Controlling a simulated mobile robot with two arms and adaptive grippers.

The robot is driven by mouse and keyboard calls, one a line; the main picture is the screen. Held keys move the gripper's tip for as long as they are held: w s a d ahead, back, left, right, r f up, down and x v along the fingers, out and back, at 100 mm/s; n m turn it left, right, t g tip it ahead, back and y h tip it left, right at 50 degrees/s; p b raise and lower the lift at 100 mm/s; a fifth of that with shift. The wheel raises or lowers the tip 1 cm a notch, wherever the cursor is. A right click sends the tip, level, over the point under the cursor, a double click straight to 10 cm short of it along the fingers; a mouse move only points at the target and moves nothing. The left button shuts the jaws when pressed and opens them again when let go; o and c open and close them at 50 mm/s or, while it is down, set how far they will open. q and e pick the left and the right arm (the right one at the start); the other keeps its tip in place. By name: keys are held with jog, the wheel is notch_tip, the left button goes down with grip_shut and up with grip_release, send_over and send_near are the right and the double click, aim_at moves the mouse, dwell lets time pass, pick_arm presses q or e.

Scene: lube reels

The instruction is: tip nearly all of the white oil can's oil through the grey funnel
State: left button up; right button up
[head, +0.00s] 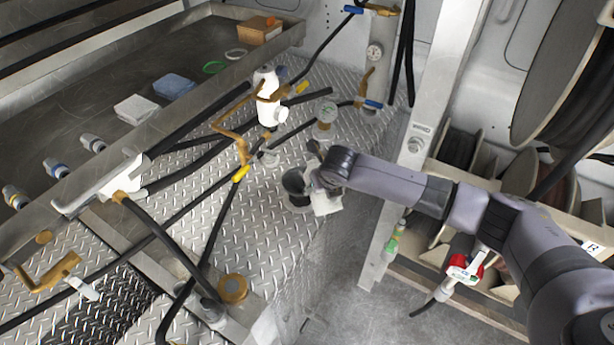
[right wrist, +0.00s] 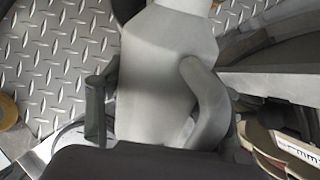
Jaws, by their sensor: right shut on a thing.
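My right gripper (head: 322,178) reaches in from the right in the head view and is shut on the white oil can (head: 326,204). In the right wrist view, the can's pale body and curved handle (right wrist: 205,105) fill the middle, with a dark finger (right wrist: 96,110) at its left side. The can hangs just right of a round dark opening, which looks like the grey funnel (head: 293,182). The gripper partly hides the can, so I cannot tell its exact tilt or whether it touches the funnel. No oil stream shows. My left gripper is not in view.
Black hoses and brass valves cross the tread-plate deck (head: 255,225) to the left. A metal tray (head: 125,75) holds small items. A post (head: 405,170) and hose reels (head: 535,175) stand to the right.

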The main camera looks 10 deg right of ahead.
jog(key=shift+a+r+g, duration=0.35)
jog(key=shift+a, duration=0.5)
jog(key=shift+a+r+g, duration=0.3)
jog(key=shift+a+g, duration=0.05)
jog(key=shift+a, duration=0.5)
jog(key=shift+d, duration=0.2)
jog(key=shift+w+d, duration=0.2)
jog(key=shift+d, duration=0.6)
jog(key=shift+w+d, duration=0.2)
jog(key=shift+d, duration=0.55)
jog(key=shift+a, duration=0.1)
